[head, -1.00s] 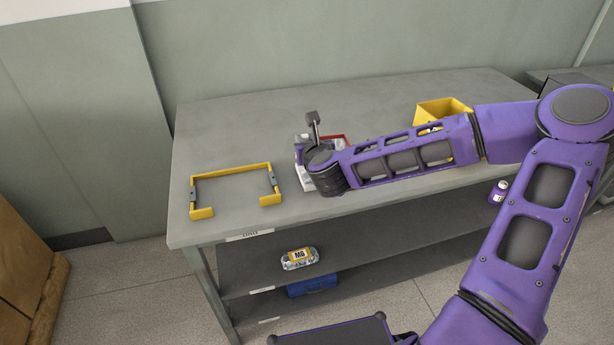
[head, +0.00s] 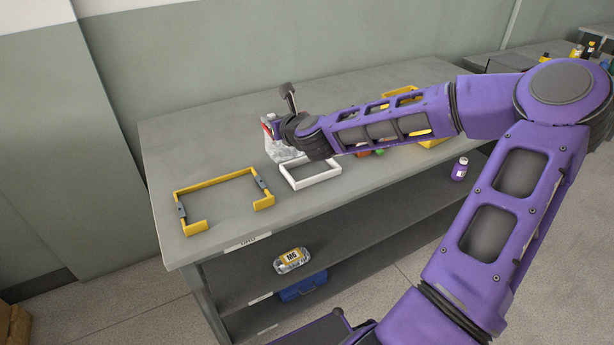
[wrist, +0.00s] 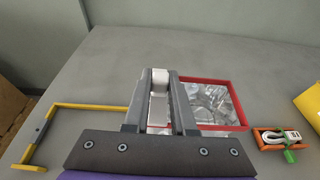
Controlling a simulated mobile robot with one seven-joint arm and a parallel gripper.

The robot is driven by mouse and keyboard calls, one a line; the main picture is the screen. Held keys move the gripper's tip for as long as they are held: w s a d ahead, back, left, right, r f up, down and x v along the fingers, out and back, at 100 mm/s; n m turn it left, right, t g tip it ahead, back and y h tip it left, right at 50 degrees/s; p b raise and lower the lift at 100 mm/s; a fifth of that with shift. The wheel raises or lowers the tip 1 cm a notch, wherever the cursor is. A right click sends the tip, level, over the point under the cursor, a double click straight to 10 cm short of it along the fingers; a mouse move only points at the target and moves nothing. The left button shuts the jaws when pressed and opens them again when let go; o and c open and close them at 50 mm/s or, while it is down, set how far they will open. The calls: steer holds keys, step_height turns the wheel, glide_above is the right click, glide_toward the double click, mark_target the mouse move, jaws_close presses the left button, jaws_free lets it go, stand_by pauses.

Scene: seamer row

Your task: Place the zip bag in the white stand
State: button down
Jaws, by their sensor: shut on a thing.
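The zip bag (head: 284,150) is clear with silvery contents and a red edge. In the wrist view the bag (wrist: 212,101) shows at and to the right of the fingers. My gripper (wrist: 160,78) is shut on it, with a pale part between the fingers; in the head view my gripper (head: 277,124) is partly hidden by my wrist. The white stand (head: 296,184) is a low open rectangular frame on the bench, nearer the front edge than the bag. My wrist covers part of its far side. Whether the bag touches the bench I cannot tell.
A yellow open frame (head: 215,182) lies left on the bench (head: 205,132). The back left bench is clear.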

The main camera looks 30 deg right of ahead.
steer(key=d, duration=0.3)
steer(key=s+d+r, duration=0.1)
steer(key=d, duration=0.1)
steer(key=shift+b, duration=0.35)
step_height(320, 180, down, 5)
steer(key=shift+d+r+b, duration=0.1)
steer(key=shift+r+b, duration=0.1)
steer(key=shift+b, duration=0.4)
steer(key=shift+f+b, duration=0.6)
steer(key=shift+f, duration=1.85)
steer(key=shift+f, duration=0.15)
steer(key=c, duration=0.7)
jaws_free()
steer(key=shift+c, duration=0.2)
steer(key=shift+r, duration=0.2)
steer(key=p+v, duration=0.2)
steer(key=v, duration=1)
